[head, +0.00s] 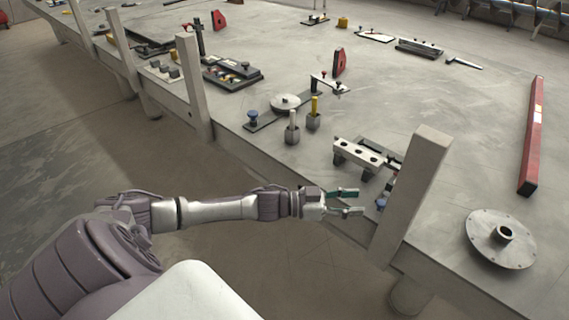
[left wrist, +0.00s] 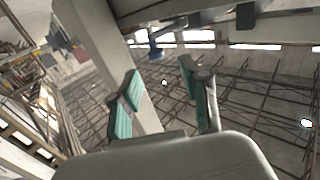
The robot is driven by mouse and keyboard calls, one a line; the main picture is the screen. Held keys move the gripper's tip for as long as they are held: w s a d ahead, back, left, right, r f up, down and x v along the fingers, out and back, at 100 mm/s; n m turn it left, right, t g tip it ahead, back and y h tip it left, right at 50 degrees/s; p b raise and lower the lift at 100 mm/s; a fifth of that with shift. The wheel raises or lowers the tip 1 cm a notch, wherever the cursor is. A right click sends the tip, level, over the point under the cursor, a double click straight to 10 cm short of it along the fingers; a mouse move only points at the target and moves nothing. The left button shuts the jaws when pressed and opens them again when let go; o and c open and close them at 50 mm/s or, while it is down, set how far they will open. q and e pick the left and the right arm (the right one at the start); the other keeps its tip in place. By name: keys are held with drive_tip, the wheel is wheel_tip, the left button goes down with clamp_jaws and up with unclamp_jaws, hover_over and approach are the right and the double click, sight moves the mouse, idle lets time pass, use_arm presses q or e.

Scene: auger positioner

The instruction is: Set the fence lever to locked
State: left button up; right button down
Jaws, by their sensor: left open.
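My left gripper (head: 359,201) is open and empty at the table's front edge, its teal fingers pointing right toward a pale post. In the left wrist view the two teal fingers (left wrist: 160,82) are spread apart with nothing between them. A blue part (left wrist: 155,48) hangs beyond the fingers in the left wrist view. I cannot tell for certain which part is the fence lever or how it is set. The pale block with holes (head: 361,153) stands just behind the gripper. My right gripper is not in view.
The upright post (head: 415,195) rises from the table edge right of the gripper. A round flanged disc (head: 500,239) and a long red bar (head: 533,140) lie farther right. A plate fixture with a round disc (head: 286,101) stands behind left. The grey tabletop is clear at centre right.

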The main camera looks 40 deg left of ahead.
use_arm(q)
drive_tip(key=v, duration=0.7)
drive_tip(key=w+a+f+n+t+y, duration=0.1)
drive_tip(key=a+f+n+y, duration=0.15)
drive_tip(key=f, duration=0.35)
drive_tip(key=w+a+f+n+t+y, duration=0.1)
drive_tip(key=a+f+y, duration=0.2)
drive_tip(key=f, duration=0.3)
drive_tip(key=s+a+f+n+g+y+p, duration=0.1)
drive_tip(key=s+f+y, duration=0.1)
drive_tip(key=f, duration=0.5)
drive_tip(key=s+a+f+n+g+y, duration=0.1)
drive_tip(key=s+f+y, duration=0.2)
drive_tip(key=f, duration=0.5)
drive_tip(key=shift+s+a+g+p, duration=0.3)
drive_tip(key=shift+s+a+p, duration=0.1)
drive_tip(key=shift+s, duration=0.5)
drive_tip(key=shift+f, duration=0.1)
drive_tip(key=shift+c, duration=0.3)
